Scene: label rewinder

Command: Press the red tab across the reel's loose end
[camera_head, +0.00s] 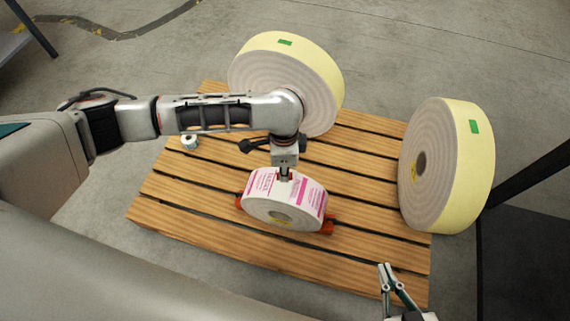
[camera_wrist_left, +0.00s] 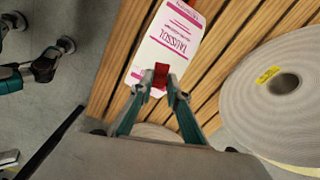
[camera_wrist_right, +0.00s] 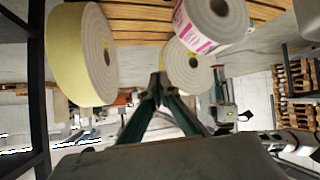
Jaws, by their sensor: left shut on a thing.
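The label reel (camera_head: 270,212) stands on edge on the slatted pallet, with white labels printed in pink around its rim. My left gripper (camera_head: 284,178) points down at the top of its rim. In the left wrist view my left gripper (camera_wrist_left: 156,88) is shut on the red tab (camera_wrist_left: 160,74), which lies over the printed label face (camera_wrist_left: 165,45). Whether the tab touches the label is hard to tell. The loose end cannot be made out. My right gripper (camera_head: 386,266) is shut and empty off the pallet's front right; its fingertips meet in the right wrist view (camera_wrist_right: 158,80).
Red-orange chocks (camera_head: 327,226) show beside the reel's base. Large yellow-rimmed rolls stand on the pallet (camera_head: 165,212) at the back (camera_head: 325,75) and right (camera_head: 465,170). The pallet's front left is clear.

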